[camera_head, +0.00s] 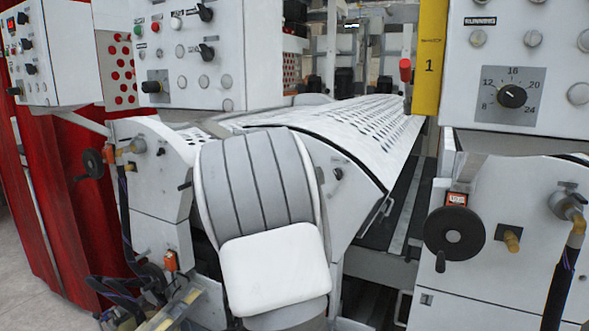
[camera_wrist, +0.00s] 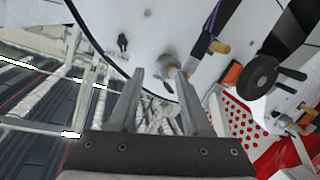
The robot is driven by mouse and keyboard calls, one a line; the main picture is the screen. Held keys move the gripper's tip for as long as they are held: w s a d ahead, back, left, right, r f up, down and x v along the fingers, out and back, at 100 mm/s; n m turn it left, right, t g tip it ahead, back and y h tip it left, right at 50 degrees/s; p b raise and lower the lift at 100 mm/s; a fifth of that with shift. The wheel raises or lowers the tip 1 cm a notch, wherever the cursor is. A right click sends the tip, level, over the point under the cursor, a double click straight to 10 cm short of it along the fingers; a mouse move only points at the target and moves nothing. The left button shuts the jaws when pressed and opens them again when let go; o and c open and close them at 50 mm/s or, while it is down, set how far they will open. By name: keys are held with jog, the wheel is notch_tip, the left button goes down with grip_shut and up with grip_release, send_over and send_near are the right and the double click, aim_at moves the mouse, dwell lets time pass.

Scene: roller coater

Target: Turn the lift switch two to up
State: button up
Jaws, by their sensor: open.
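A small black switch (camera_head: 338,173) sits on the white side panel below the perforated cover in the head view. A small black switch also shows on a white panel in the wrist view (camera_wrist: 122,42), beyond and left of my fingertips. No label reading lift switch two is legible, so I cannot tell which switch it is. My gripper (camera_wrist: 160,75) is open in the wrist view, its two fingers apart with nothing held. A metal pipe fitting (camera_wrist: 172,68) shows near the right fingertip; I cannot tell if they touch. In the head view my arm hides the gripper.
A black handwheel (camera_wrist: 258,76) and an orange-framed counter (camera_wrist: 232,74) are to the right in the wrist view. In the head view a control box (camera_head: 210,60) stands at the back, and another handwheel (camera_head: 454,233) and a dial (camera_head: 512,96) are at the right.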

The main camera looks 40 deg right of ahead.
aim_at(336, 174)
jog(key=w+d+h+p, duration=0.1)
jog(key=w+d, duration=0.1)
jog(key=d, duration=0.5)
jog(key=w+d+g+h+p, duration=0.1)
jog(key=w+d+p, duration=0.1)
jog(key=d, duration=0.5)
jog(key=w+d+r+g+h+p, duration=0.1)
jog(key=w+d+p, duration=0.1)
jog(key=d, duration=0.5)
jog(key=shift+w+m+h, duration=0.4)
grip_shut()
